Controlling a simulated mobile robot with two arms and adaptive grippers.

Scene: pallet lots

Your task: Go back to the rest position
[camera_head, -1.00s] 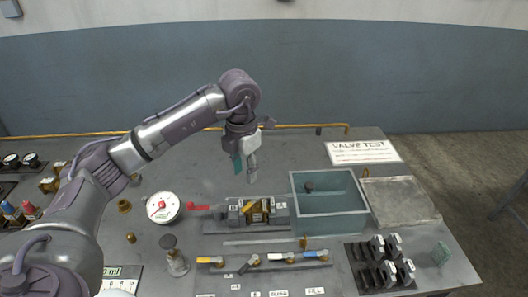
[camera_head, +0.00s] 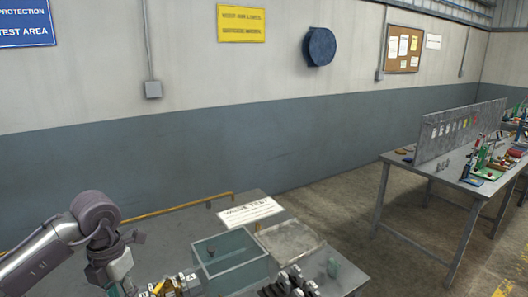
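My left arm comes in from the lower left, and its gripper (camera_head: 124,279) hangs over the left part of the valve test bench, beside the brass valve in its fixture (camera_head: 178,286). The fingers are small and partly cut by the bottom edge, so I cannot tell whether they are open or shut. The bench top (camera_head: 180,226) fills the lower left of the view.
A blue-green open bin (camera_head: 232,272) and a flat grey plate (camera_head: 288,240) sit on the bench near a "VALVE TEST" sign (camera_head: 250,211). A second table (camera_head: 440,180) with a pegboard stands at right, with open floor between.

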